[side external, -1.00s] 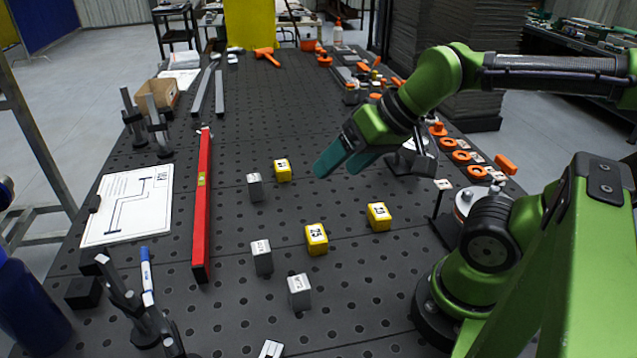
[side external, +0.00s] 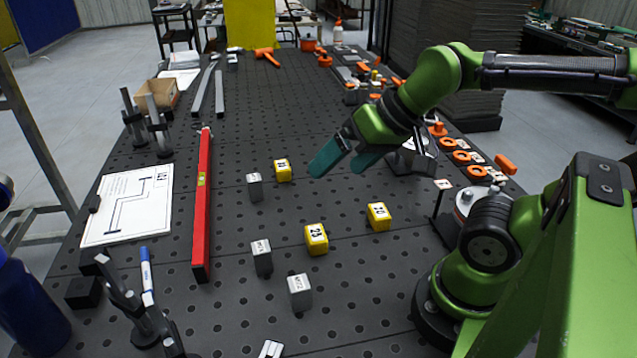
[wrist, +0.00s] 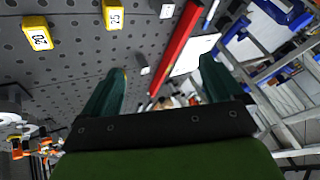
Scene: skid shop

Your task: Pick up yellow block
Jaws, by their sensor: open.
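Three yellow blocks stand on the dark perforated table: one near the centre (side external: 316,239), one to its right (side external: 379,217), and one farther back (side external: 283,171). In the wrist view, a block marked 20 (wrist: 38,39) and one marked 25 (wrist: 114,16) show at the upper left. A sliver of yellow shows by the left finger; the rest is hidden. My gripper (side external: 340,164) is open and empty, its teal fingers tilted down and left. It is above the table, to the right of the farthest yellow block and apart from it. It also shows in the wrist view (wrist: 162,72).
Grey blocks stand left of the yellow ones, at the back (side external: 254,187), middle (side external: 262,257) and front (side external: 299,292). A long red level (side external: 202,215) lies farther left, beside a paper drawing (side external: 130,204). Orange parts (side external: 461,156) line the right edge.

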